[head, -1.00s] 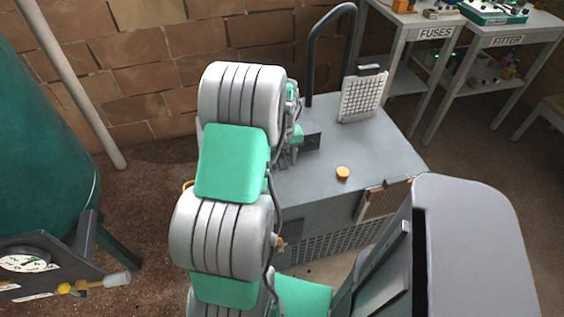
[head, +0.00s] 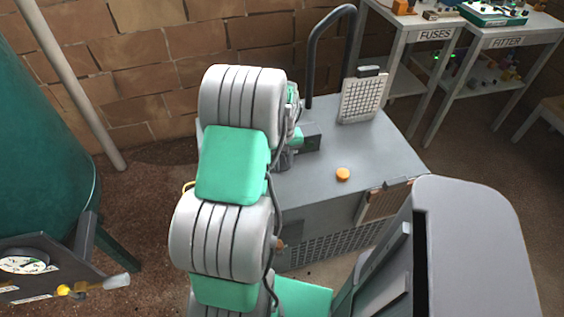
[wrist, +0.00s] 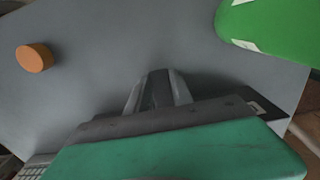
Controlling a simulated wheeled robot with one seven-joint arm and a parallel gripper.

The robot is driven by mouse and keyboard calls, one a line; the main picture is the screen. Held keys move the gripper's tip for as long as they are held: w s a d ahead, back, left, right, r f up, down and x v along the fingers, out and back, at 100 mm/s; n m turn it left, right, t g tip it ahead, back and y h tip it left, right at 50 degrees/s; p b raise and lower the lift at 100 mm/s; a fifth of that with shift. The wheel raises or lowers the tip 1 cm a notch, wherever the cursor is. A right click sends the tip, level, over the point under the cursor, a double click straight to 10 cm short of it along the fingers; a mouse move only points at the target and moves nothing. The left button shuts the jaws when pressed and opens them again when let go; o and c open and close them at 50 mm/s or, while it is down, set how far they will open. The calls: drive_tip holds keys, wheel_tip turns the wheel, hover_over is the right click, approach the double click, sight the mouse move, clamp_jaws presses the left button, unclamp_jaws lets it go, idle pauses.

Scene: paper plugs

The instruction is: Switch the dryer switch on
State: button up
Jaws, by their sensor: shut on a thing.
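The dryer (head: 385,150) is a grey box-shaped cabinet right of my arm. A small dark grey housing (head: 311,137) stands on its top, partly behind my arm, and looks like the place of the dryer switch. My gripper (wrist: 158,88) has its grey fingers close together in the wrist view, low over the grey top. They are shut on a small grey part, seemingly the dryer switch, mostly hidden between them. In the head view my arm hides most of the gripper. I cannot see the switch's position.
A grid panel (head: 362,98) and a black curved pipe (head: 312,55) rise at the back. A green object (wrist: 270,25) is close in the wrist view.

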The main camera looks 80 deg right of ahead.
drive_tip(key=shift+r, duration=0.15)
drive_tip(key=shift+d+r+p, duration=0.1)
drive_tip(key=shift+r+p, duration=0.85)
drive_tip(key=shift+r, duration=0.3)
drive_tip(key=shift+r+p, duration=0.5)
drive_tip(key=shift+r, duration=0.55)
drive_tip(key=shift+r+p, duration=0.35)
drive_tip(key=shift+p, duration=0.15)
drive_tip(key=o, duration=0.9)
drive_tip(key=shift+f, duration=0.1)
drive_tip(key=shift+r+p, duration=1.3)
drive_tip(key=shift+r, duration=0.7)
